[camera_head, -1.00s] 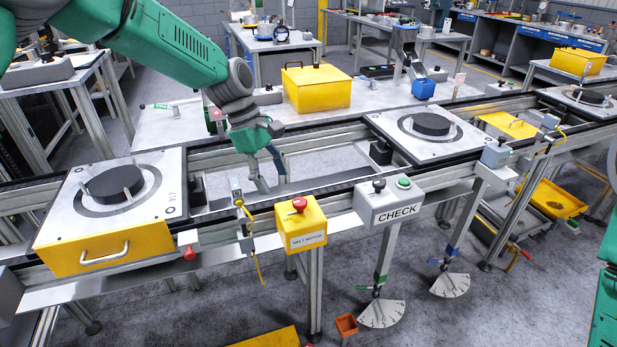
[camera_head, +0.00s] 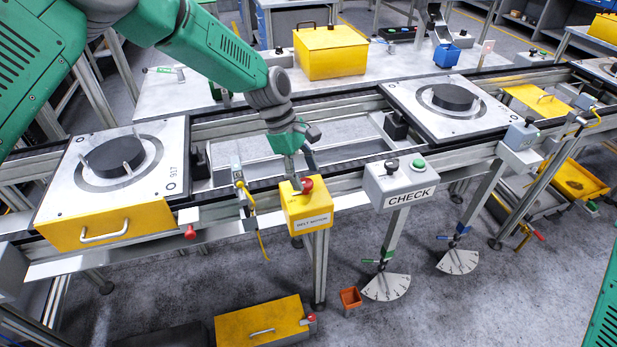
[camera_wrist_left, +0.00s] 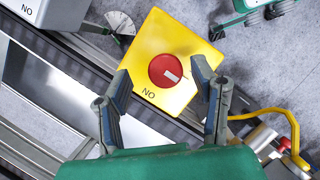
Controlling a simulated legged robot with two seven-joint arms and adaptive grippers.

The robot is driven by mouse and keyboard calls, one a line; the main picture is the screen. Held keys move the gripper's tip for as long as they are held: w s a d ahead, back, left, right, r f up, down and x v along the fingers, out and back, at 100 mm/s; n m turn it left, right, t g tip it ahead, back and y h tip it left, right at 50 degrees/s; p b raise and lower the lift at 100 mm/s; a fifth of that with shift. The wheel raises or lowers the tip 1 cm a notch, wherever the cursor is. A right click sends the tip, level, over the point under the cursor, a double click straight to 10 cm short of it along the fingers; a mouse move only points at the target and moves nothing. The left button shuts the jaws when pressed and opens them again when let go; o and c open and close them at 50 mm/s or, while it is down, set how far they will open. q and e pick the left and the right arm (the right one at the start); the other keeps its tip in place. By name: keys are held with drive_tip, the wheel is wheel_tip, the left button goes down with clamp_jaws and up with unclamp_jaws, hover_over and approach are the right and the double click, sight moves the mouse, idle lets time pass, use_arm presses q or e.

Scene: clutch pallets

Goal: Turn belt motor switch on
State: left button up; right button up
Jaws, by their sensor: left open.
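The belt motor switch is a yellow box (camera_head: 308,212) with a red knob (camera_head: 308,184) on top, fixed at the front edge of the conveyor. In the left wrist view the box (camera_wrist_left: 152,42) shows from above, with its round red knob (camera_wrist_left: 166,70), a pale mark on the knob and "NO" lettering beside it. My left gripper (camera_head: 298,180) is at the knob in the head view, pointing down. In the left wrist view its fingers (camera_wrist_left: 160,88) are open on both sides of the knob, apart from it. My right gripper is not in view.
A grey CHECK box (camera_head: 400,184) stands right of the switch. A pallet with a black disc (camera_head: 115,155) is on the belt at left, another (camera_head: 452,97) at right. A yellow cable (camera_head: 250,205) hangs just left of the switch.

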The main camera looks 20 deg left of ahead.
use_arm(q)
drive_tip(key=shift+s+a+f, duration=0.1)
drive_tip(key=shift+s+f, duration=0.05)
drive_tip(key=shift+f, duration=0.25)
drive_tip(key=shift+s+a+f, duration=0.1)
drive_tip(key=shift+f, duration=0.3)
drive_tip(key=shift+w+a+f, duration=0.1)
drive_tip(key=shift+a+f, duration=0.1)
drive_tip(key=shift+f, duration=0.1)
drive_tip(key=shift+d, duration=0.2)
drive_tip(key=shift+d+r, duration=0.15)
drive_tip(key=shift+d, duration=0.2)
drive_tip(key=c, duration=1.1)
drive_tip(key=shift+c, duration=0.2)
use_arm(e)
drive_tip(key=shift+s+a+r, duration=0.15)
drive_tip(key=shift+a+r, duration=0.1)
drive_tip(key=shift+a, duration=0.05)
